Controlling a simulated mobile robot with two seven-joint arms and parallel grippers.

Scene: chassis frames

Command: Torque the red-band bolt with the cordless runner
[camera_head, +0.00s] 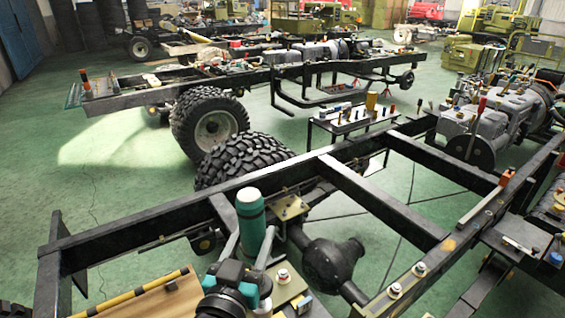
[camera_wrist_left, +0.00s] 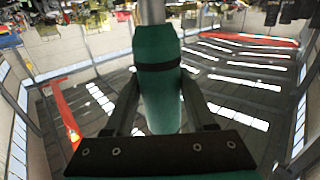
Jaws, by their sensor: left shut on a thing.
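My left gripper (camera_head: 252,238) comes in at the bottom of the head view, its two grey fingers either side of a teal cylindrical tool (camera_head: 250,212), apparently the cordless runner. It is shut on this tool, which stands nearly upright above the chassis. In the left wrist view the tool (camera_wrist_left: 157,75) has a black band and a grey shaft at its upper end. Small pale bolts with reddish marks, one (camera_head: 283,275) on a plate right of my gripper and others (camera_head: 420,268) on the near rail, are too small to tell which is the red-band bolt. My right gripper is not in view.
Black chassis rails (camera_head: 180,218) and a crossmember (camera_head: 385,200) surround the gripper. A yellow-and-black bar (camera_head: 130,297) lies at lower left. A small bench (camera_head: 350,125) with parts stands behind the frame, near a big tyre (camera_head: 240,160). Green floor (camera_head: 100,200) is clear at left.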

